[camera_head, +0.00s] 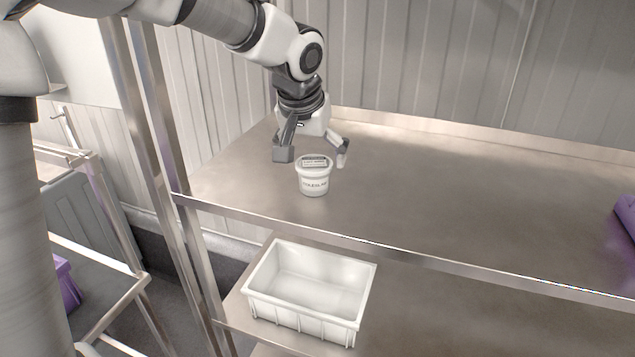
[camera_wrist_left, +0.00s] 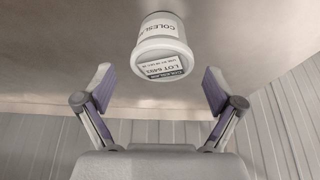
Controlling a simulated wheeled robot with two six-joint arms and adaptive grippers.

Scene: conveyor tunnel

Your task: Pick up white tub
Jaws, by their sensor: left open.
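The white tub (camera_head: 314,178) stands upright on the metal table top (camera_head: 430,200), near its left end. It has a lid with a label, and lettering on its side that reads coleslaw in part. My left gripper (camera_head: 312,156) is open, with its fingers spread above and behind the tub in the head view. In the left wrist view the tub (camera_wrist_left: 161,45) lies ahead of the open fingers (camera_wrist_left: 160,92), centred between them and not visibly touched. My right gripper is not in view.
An empty white crate (camera_head: 310,283) sits on a lower shelf in front of the table. A purple object (camera_head: 626,215) is at the right edge. A metal upright post (camera_head: 165,120) stands at the left. Most of the table top is clear.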

